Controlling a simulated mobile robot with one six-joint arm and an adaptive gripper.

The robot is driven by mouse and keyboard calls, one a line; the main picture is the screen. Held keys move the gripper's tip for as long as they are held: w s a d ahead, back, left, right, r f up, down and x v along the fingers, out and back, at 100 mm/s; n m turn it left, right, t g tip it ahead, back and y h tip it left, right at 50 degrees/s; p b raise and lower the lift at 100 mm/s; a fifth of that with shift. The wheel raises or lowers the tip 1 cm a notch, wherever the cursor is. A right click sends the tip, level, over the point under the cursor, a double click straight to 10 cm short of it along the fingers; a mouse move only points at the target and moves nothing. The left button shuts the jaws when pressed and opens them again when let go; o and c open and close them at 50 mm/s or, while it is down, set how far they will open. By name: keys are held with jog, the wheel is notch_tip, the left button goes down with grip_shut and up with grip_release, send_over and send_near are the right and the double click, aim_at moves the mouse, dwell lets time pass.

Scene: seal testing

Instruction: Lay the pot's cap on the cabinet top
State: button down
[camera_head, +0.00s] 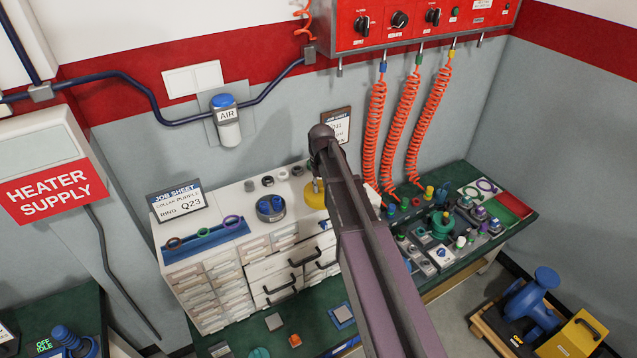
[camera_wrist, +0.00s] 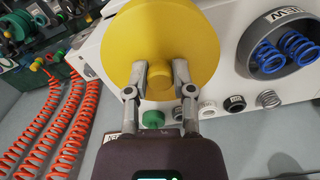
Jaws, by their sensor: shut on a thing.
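The yellow round cap (camera_wrist: 160,30) fills the upper middle of the wrist view. My gripper (camera_wrist: 160,78) is shut on the cap's central knob, one finger on each side. In the head view the cap (camera_head: 314,194) shows as a yellow patch over the right part of the white cabinet top (camera_head: 222,207), partly hidden by my arm. I cannot tell whether it touches the top. The grey pot (camera_head: 270,208) stands open on the cabinet top, left of the cap. In the wrist view the pot (camera_wrist: 243,40) shows a "NEW" label and blue springs inside.
Small rings and a spring (camera_wrist: 268,99) stand along the cabinet top's back edge, with a green knob (camera_wrist: 153,119) near my gripper. A blue rack (camera_head: 203,240) with coloured rings lies at the left. Orange coiled hoses (camera_head: 372,140) hang right of the cabinet.

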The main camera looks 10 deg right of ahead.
jog(key=w, duration=0.2)
jog(key=w+d, duration=0.1)
jog(key=w, duration=0.3)
jog(key=shift+d+f, duration=0.15)
jog(key=shift+f, duration=0.1)
jog(key=shift+w, duration=0.1)
jog(key=shift+w, duration=0.2)
jog(key=shift+w+d+f+b, duration=0.15)
jog(key=shift+w+f+b, duration=0.3)
jog(key=shift+b, duration=0.2)
jog(key=shift+f+b, duration=1.4)
jog(key=shift+f, duration=0.15)
jog(key=shift+c, duration=2.4)
grip_release()
